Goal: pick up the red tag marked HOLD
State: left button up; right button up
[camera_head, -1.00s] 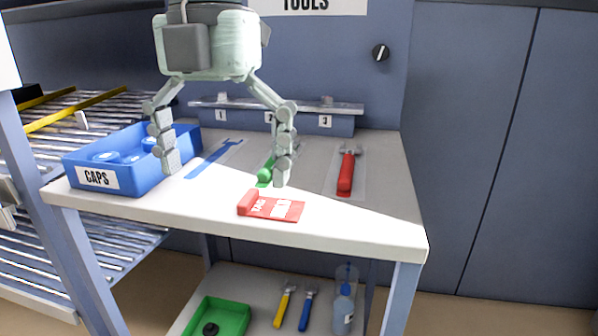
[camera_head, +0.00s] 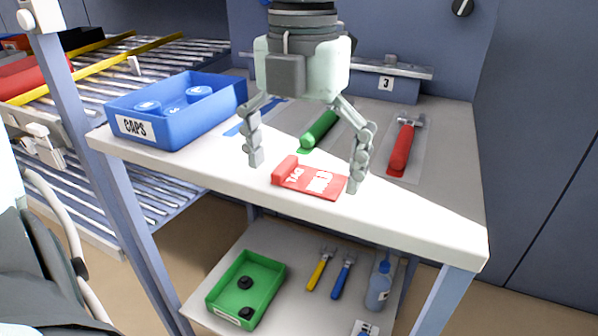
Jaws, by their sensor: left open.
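The red tag (camera_head: 312,180) with white lettering lies flat near the front edge of the white bench top (camera_head: 420,222). Its raised red end block is at its left. My right gripper does not show.
A blue CAPS bin (camera_head: 180,122) with blue caps stands on the left of the bench. A green-handled tool (camera_head: 320,131) and a red-handled tool (camera_head: 401,150) lie behind the tag. The lower shelf holds a green tray (camera_head: 262,290), two wrenches and a blue bottle (camera_head: 379,288).

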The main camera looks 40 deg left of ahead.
pick_arm(q)
jog(key=shift+c, duration=0.6)
grip_shut()
